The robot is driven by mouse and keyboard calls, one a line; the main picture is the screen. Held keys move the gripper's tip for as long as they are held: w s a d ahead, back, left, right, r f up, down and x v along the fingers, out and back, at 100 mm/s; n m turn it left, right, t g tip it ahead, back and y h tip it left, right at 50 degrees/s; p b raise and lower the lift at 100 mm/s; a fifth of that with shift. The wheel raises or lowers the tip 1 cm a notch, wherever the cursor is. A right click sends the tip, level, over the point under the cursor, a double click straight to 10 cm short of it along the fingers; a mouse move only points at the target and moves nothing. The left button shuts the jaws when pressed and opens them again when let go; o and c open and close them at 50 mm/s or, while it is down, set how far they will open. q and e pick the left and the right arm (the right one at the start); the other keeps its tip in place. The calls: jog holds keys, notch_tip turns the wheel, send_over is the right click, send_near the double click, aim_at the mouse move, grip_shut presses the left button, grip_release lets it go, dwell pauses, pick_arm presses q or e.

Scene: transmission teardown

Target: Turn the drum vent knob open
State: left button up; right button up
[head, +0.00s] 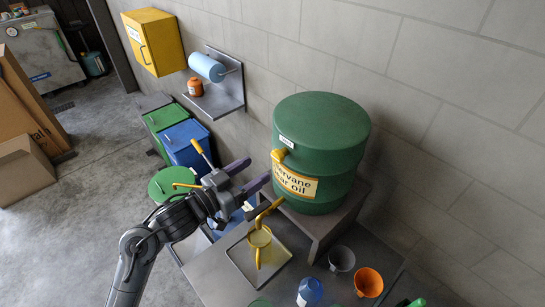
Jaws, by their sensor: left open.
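The green drum (345,150) stands on a dark stand at the right, with a yellow label reading in part "gear oil". A yellow knob (279,155) sticks out from its upper left side, just below a small white tag; it appears to be the vent knob. A yellow tap (270,209) sits lower on the drum's left side. My left gripper (248,174) is open and empty. Its two dark fingers point right toward the drum, left of and slightly below the knob, apparently apart from it. My right gripper is not in view.
A yellow jug (260,238) stands on a tray (241,262) below the tap. Grey (342,259) and orange (368,282) funnels and a blue bottle (310,291) stand near the front. Green (165,119) and blue (186,139) bins line the wall.

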aim_at(275, 157)
pick_arm(q)
jog(key=p+x, duration=0.1)
jog(key=x, duration=0.6)
jog(key=shift+w+d+f, duration=0.1)
jog(key=shift+c, duration=0.2)
jog(key=c, duration=1)
